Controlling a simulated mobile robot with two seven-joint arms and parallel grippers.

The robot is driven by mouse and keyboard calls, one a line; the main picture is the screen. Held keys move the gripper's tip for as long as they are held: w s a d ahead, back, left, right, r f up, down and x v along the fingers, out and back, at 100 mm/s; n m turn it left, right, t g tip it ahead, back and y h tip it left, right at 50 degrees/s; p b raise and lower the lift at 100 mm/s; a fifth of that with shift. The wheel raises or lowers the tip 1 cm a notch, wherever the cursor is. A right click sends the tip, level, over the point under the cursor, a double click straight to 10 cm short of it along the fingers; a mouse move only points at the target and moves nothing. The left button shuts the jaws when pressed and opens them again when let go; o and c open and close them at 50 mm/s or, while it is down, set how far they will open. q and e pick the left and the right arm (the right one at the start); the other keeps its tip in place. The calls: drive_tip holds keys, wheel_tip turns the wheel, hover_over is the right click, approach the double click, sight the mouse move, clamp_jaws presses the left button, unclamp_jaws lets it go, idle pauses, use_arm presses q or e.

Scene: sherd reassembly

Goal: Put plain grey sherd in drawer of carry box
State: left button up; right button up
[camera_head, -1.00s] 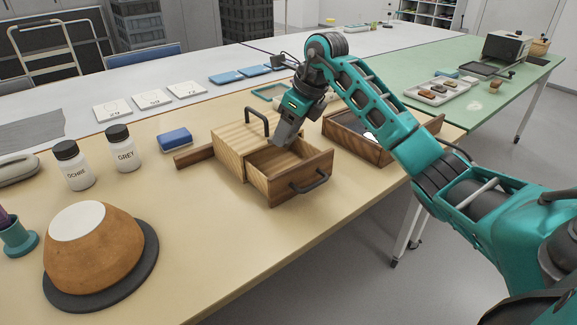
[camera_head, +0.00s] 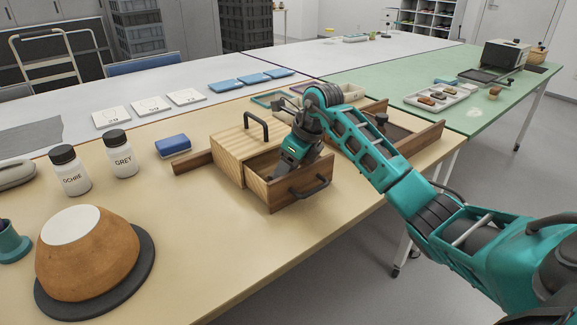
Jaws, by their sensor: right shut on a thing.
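The wooden carry box (camera_head: 238,148) stands on the tan table with a dark handle on top. Its drawer (camera_head: 296,192) is pulled out toward the front and open at the top. My right gripper (camera_head: 280,172) reaches down into the drawer, its tips below the drawer's rim. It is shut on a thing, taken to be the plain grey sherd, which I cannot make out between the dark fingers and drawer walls. My left gripper is out of view.
A second wooden tray (camera_head: 410,132) lies behind my right arm. A blue block (camera_head: 173,145), the OCHRE bottle (camera_head: 70,170), the GREY bottle (camera_head: 121,154) and a brown bowl (camera_head: 88,262) on a dark disc stand left. The front table middle is clear.

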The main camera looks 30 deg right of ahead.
drive_tip(key=o, duration=0.8)
drive_tip(key=shift+r, duration=0.15)
drive_tip(key=p+v, duration=0.2)
drive_tip(key=v, duration=1)
